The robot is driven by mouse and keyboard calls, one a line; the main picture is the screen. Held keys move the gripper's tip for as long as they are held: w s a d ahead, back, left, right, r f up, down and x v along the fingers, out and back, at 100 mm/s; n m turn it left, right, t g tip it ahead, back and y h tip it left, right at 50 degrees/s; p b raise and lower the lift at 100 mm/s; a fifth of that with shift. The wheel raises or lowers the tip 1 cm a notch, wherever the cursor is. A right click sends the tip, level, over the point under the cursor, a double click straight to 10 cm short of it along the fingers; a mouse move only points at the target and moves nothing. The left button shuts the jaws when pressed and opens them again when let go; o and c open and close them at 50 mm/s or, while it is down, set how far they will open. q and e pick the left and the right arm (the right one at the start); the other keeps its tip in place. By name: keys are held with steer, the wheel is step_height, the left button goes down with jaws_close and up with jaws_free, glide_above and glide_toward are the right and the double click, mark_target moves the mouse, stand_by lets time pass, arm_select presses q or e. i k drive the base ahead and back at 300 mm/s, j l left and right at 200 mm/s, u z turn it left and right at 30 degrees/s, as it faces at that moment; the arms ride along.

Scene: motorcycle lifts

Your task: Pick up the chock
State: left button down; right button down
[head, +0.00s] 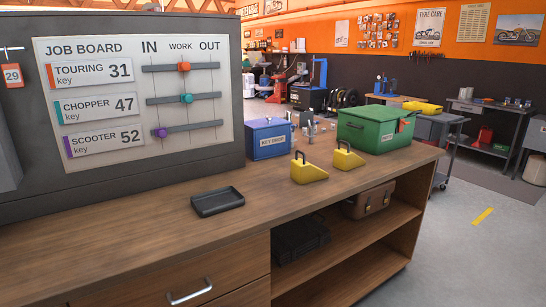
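Two yellow wedge-shaped chocks with dark handles on top stand on the wooden workbench (130,240). The left chock (308,173) is nearer the front edge. The right chock (348,160) stands just behind it to the right, close to the green box. Both are upright and seem a little apart. Neither of my grippers shows in the head view, so nothing of mine is near the chocks here.
A blue key drop box (268,139) and several small metal parts (307,126) stand behind the chocks. A green box (376,130) is to their right. A black tray (217,201) lies left of them, below the job board (130,90). Bare benchtop lies between tray and chocks.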

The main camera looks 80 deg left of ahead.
mark_target(344, 159)
steer(key=u, duration=2.15)
steer(key=i+l+u, duration=0.1)
steer(key=u, duration=0.35)
steer(key=i+l+u, duration=0.15)
steer(key=u, duration=0.3)
steer(key=i+l+u, duration=0.15)
steer(key=l, duration=0.25)
steer(key=i+l+u, duration=0.15)
steer(key=l, duration=0.25)
steer(key=i+l+u, duration=0.1)
steer(key=l, duration=0.35)
steer(key=i+l+u, duration=0.15)
steer(key=l, duration=0.3)
steer(key=i+l+u, duration=0.15)
steer(key=l, duration=0.3)
